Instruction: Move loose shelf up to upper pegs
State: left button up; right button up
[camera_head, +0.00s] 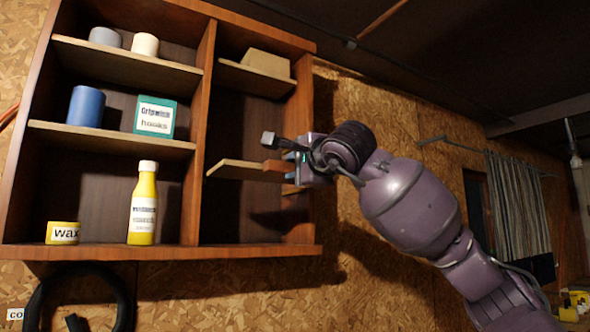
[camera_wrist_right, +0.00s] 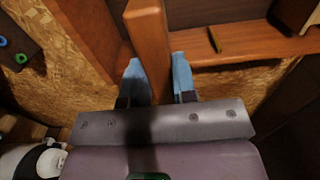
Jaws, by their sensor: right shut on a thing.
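The loose shelf (camera_head: 238,170) is a light wooden board in the right column of the wall cabinet. My right gripper (camera_head: 284,165) is shut on its right end. In the right wrist view, the blue fingertips (camera_wrist_right: 159,80) sit on either side of the brown board edge (camera_wrist_right: 149,35). The shelf's left end is near the middle divider; I cannot tell whether it touches a peg. A small dark peg-like piece (camera_wrist_right: 213,40) shows to the right in the wrist view. The upper pegs cannot be made out. My left gripper is not in view.
Above is a fixed shelf (camera_head: 250,79) bearing a tan block (camera_head: 265,63). The divider (camera_head: 198,130) and the cabinet's right side (camera_head: 300,105) bound the column. Left shelves hold a blue cup (camera_head: 85,106), a green box (camera_head: 155,117) and a yellow bottle (camera_head: 143,205).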

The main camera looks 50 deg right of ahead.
jog(key=b+v, duration=0.1)
jog(key=v, duration=0.2)
jog(key=shift+b, duration=0.35)
